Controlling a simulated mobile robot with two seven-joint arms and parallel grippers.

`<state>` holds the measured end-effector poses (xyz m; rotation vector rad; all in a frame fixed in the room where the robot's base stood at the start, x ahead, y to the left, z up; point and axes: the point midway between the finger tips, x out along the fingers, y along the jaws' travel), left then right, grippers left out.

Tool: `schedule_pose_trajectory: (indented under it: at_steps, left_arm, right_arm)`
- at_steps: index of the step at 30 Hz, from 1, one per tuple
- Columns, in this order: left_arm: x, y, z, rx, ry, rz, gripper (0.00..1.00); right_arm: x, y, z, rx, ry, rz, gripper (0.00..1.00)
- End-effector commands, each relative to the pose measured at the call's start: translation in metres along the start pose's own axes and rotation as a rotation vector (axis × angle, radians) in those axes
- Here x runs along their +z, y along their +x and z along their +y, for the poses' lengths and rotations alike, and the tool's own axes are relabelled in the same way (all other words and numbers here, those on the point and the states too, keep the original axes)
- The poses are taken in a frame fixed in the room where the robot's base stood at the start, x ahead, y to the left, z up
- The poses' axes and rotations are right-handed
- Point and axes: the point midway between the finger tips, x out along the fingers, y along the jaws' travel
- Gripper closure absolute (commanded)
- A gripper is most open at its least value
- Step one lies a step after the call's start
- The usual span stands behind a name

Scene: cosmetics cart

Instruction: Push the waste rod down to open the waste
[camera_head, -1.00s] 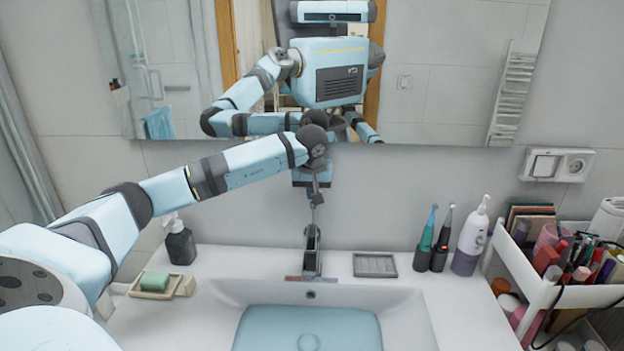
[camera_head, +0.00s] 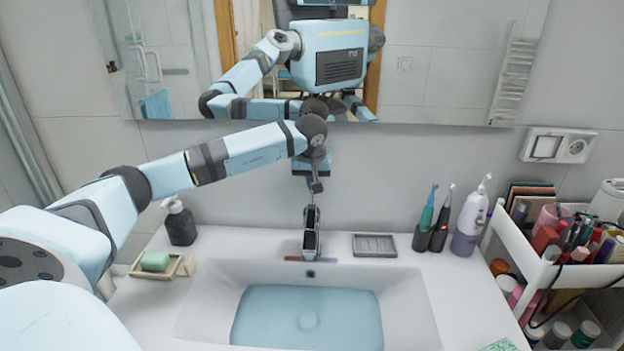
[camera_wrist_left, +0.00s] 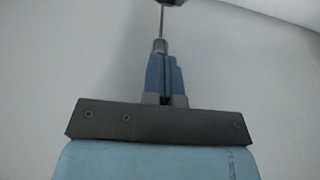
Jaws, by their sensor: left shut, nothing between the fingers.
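My left gripper (camera_head: 315,187) hangs fingers-down just above and behind the dark tap (camera_head: 311,235) at the back of the sink. In the left wrist view my left gripper (camera_wrist_left: 161,48) is shut, with its fingertips at the lower end of a thin rod (camera_wrist_left: 162,20) in the picture. The rod runs up to a dark part at the top edge. Nothing shows between the fingers, and I cannot tell whether the tips touch the rod. The basin (camera_head: 205,300) holds bluish water (camera_head: 270,310), with the round waste plug (camera_head: 308,321) faint beneath it. My right gripper is not in view.
A soap dispenser (camera_head: 179,222) and a soap dish (camera_head: 140,270) stand left of the tap. A grey tray (camera_head: 374,252), two electric toothbrushes (camera_head: 439,235) and a white bottle (camera_head: 470,225) stand right. A cosmetics cart (camera_head: 508,262) is at far right. The mirror (camera_head: 440,60) hangs behind.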

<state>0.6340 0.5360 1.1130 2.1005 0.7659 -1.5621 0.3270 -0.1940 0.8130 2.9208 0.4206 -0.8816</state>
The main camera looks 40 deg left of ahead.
Motion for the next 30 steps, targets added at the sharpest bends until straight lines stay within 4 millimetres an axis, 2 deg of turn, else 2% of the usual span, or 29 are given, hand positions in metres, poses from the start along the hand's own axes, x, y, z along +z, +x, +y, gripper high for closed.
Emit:
schedule_pose_trajectory:
  at_steps: [4, 12, 18, 30]
  left_arm:
    - [0.000, -0.011, -0.001, -0.003, 0.001, -0.003, 1.00]
    - [-0.004, -0.067, -0.006, -0.004, -0.007, 0.001, 1.00]
    - [-0.005, -0.094, -0.008, -0.004, -0.012, 0.002, 1.00]
    - [-0.004, -0.100, -0.009, -0.005, -0.014, 0.002, 1.00]
  right_arm:
    - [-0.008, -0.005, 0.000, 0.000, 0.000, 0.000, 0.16]
    - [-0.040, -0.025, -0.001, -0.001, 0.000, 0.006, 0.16]
    - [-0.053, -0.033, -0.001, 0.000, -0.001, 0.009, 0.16]
    - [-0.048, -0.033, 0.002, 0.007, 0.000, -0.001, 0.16]
